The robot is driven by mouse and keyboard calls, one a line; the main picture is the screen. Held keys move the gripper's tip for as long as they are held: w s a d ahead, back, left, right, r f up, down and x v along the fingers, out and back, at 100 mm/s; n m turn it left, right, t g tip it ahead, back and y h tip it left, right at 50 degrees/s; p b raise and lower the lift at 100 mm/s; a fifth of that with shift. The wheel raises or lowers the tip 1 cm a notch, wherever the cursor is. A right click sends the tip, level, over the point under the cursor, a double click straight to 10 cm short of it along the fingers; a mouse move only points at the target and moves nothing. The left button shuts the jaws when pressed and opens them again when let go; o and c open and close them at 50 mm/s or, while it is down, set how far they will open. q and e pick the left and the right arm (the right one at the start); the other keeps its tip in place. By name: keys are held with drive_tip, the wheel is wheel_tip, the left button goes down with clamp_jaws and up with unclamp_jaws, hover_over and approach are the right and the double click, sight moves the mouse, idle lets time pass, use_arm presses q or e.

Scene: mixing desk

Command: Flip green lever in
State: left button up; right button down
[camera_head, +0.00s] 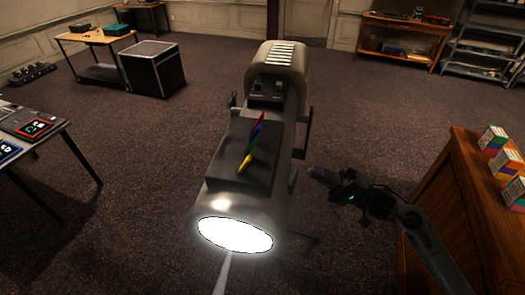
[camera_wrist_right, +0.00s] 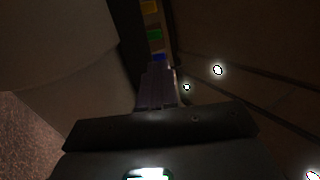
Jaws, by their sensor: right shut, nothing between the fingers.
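A large grey spotlight (camera_head: 243,208) stands in the middle of the head view, its lit lens facing me. Thin coloured flaps (camera_head: 256,130) stick up from the dark box on top of it. In the right wrist view, the green lever (camera_wrist_right: 154,34) shows as a green patch between a yellow patch (camera_wrist_right: 149,6) and a blue patch (camera_wrist_right: 158,57) on a dark strip. My right gripper (camera_head: 318,172) is right of the spotlight, apart from it in the head view. Its fingers (camera_wrist_right: 156,83) are shut and empty, pointing towards the coloured patches. My left gripper is out of view.
A desk with panels (camera_head: 30,128) is at the left. A black case (camera_head: 152,68) stands at the back left. Carpeted floor around the spotlight is clear.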

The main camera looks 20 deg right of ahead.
sight(268, 158)
idle(0.3)
drive_tip(key=p+x, duration=0.4)
drive_tip(key=x, duration=0.8)
drive_tip(key=shift+w+a+r, duration=0.1)
drive_tip(key=shift+a+r, duration=0.1)
drive_tip(key=shift+r, duration=0.1)
drive_tip(key=shift+w+a+r+p, duration=0.15)
drive_tip(key=shift+w+a+p, duration=0.2)
drive_tip(key=shift+a, duration=0.2)
drive_tip(key=shift+a, duration=0.1)
